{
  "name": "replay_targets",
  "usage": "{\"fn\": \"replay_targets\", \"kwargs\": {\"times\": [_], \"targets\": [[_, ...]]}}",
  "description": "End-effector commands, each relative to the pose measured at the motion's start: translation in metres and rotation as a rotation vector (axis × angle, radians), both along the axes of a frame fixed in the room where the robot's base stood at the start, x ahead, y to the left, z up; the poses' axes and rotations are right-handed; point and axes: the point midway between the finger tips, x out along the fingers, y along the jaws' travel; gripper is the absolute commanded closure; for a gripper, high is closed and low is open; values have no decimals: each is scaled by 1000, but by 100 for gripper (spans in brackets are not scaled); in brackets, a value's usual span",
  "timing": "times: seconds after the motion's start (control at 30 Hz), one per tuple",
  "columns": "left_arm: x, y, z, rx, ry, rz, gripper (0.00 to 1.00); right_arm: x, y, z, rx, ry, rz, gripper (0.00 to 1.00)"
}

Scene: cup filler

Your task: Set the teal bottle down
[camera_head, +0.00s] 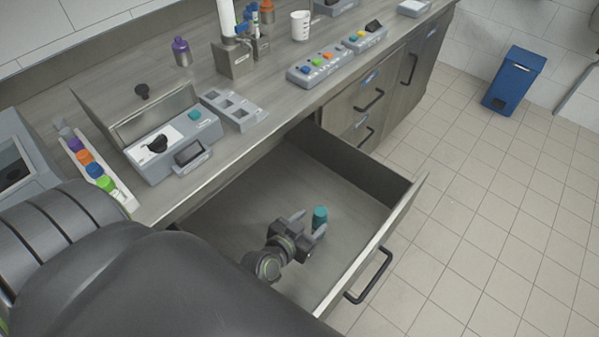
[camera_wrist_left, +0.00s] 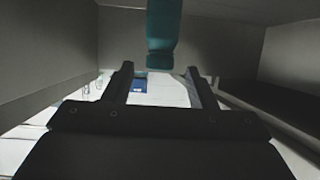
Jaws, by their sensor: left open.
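The teal bottle (camera_head: 319,217) is upright inside the open drawer, toward its front right part. It also shows in the left wrist view (camera_wrist_left: 162,32), at the top middle, just beyond the fingertips and between their lines. My left gripper (camera_head: 309,223) is open, low in the drawer and right beside the bottle. Its two fingers (camera_wrist_left: 159,72) are apart with no bottle clamped between them. Whether a finger touches the bottle I cannot tell. My right gripper is not in view.
The drawer's front wall (camera_head: 385,225) is close to the bottle. The drawer floor (camera_head: 340,185) behind the bottle is bare. The counter above holds a grey device (camera_head: 165,145), a rack of coloured caps (camera_head: 95,170), a purple bottle (camera_head: 181,52) and button panels (camera_head: 320,66). A blue bin (camera_head: 514,80) stands on the floor.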

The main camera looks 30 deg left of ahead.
Motion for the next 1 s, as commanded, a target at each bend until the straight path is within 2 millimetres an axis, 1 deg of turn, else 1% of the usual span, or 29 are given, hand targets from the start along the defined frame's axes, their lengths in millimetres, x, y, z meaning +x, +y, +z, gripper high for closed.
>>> {"fn": "replay_targets", "kwargs": {"times": [0.03, 0.1, 0.2, 0.3, 0.47, 1.0], "targets": [[-10, 1, 1, -1, 2, 2, 49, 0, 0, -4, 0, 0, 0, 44], [-19, 2, 6, -1, 0, 1, 49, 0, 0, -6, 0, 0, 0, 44], [-31, 2, 11, -1, 1, 0, 49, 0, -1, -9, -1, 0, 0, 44], [-38, 2, 15, -1, 1, 0, 49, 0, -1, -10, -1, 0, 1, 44], [-43, 3, 18, 0, 0, 0, 49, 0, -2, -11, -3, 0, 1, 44], [-43, 3, 20, 1, 0, -1, 49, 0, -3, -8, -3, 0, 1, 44]]}}
